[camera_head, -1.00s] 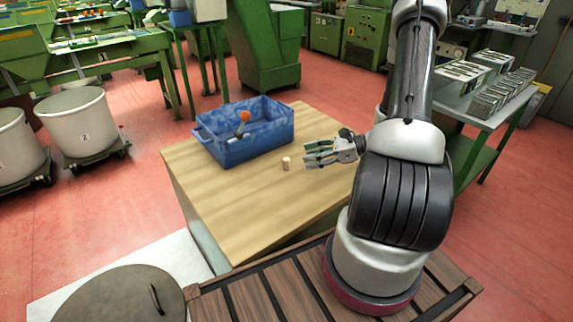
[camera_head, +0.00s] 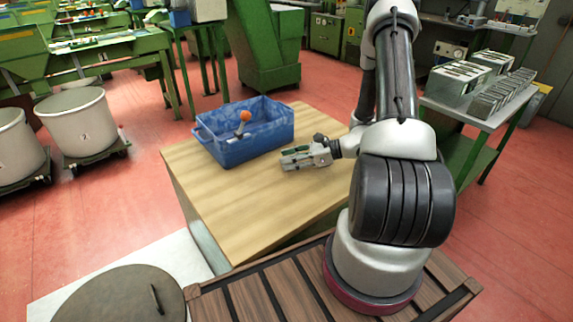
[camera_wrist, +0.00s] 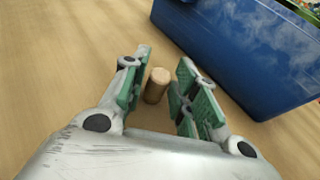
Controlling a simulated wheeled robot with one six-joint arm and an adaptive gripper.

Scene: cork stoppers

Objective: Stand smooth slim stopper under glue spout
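A light-brown cork stopper (camera_wrist: 157,86) stands on the wooden table between the two green-padded fingers of my gripper (camera_wrist: 165,60) in the wrist view. It is close to the left finger, and a gap shows on the right. My gripper is open around it. In the head view my gripper (camera_head: 287,160) is low over the table, and the stopper is hidden behind it. I cannot make out a glue spout in either view.
A blue crate (camera_head: 245,149) stands on the wooden table (camera_head: 225,197), just beyond my gripper, with an orange item and other small things in it. It also shows in the wrist view (camera_wrist: 235,55). The table's near left part is clear.

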